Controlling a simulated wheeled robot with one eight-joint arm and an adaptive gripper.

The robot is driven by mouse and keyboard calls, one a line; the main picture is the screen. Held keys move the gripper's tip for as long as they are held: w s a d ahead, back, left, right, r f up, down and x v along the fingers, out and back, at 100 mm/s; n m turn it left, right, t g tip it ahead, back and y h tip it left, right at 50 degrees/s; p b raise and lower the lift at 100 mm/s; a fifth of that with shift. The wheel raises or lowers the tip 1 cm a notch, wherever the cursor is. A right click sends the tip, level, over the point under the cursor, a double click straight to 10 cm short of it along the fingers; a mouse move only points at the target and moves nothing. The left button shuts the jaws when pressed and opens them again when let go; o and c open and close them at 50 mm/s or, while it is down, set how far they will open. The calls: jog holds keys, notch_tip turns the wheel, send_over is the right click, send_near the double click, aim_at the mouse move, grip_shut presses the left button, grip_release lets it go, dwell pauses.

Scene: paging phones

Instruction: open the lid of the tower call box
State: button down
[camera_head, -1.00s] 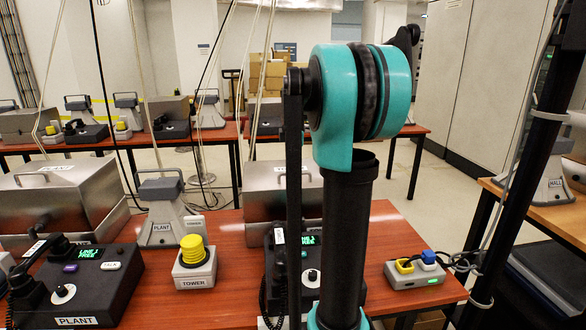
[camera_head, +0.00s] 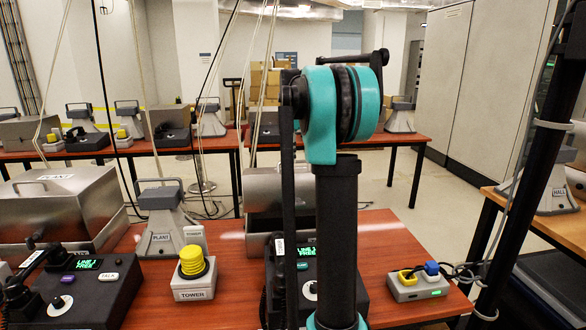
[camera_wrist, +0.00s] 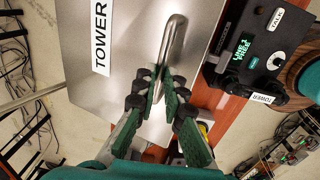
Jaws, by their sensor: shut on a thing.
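The tower call box is a steel box on the red-brown table, largely hidden behind my arm in the head view. Its lid (camera_head: 262,188) appears partly raised, with a dark line between it and the body (camera_head: 260,234). In the wrist view the lid's flat steel face (camera_wrist: 125,35) carries a TOWER label (camera_wrist: 102,38) and a bar handle (camera_wrist: 173,42). My gripper (camera_wrist: 160,88) is shut on the lower part of this handle. My gripper is hidden behind the arm in the head view.
A black TOWER phone (camera_wrist: 255,55) is close beside the box. A yellow button on a TOWER base (camera_head: 192,268), a PLANT horn (camera_head: 162,220), a shut PLANT box (camera_head: 60,205) and a small socket unit (camera_head: 418,285) share the table. Cables hang behind; a dark post (camera_head: 510,180) stands right.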

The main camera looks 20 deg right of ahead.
jog(key=w+d+r, duration=0.1)
jog(key=w+r, duration=0.1)
jog(key=w, duration=0.6)
jog(key=w+d+r, duration=0.2)
jog(key=w+r, duration=0.1)
jog(key=w, duration=0.6)
jog(key=shift+w+d, duration=0.25)
jog(key=shift+d, duration=0.05)
jog(key=shift+r, duration=0.1)
jog(key=c, duration=2.1)
grip_release()
jog(key=shift+o, duration=1.2)
jog(key=shift+w+f, duration=0.35)
jog(key=shift+w, duration=0.05)
jog(key=shift+o, duration=1.3)
jog(key=shift+s+r, duration=0.2)
jog(key=shift+r, duration=0.05)
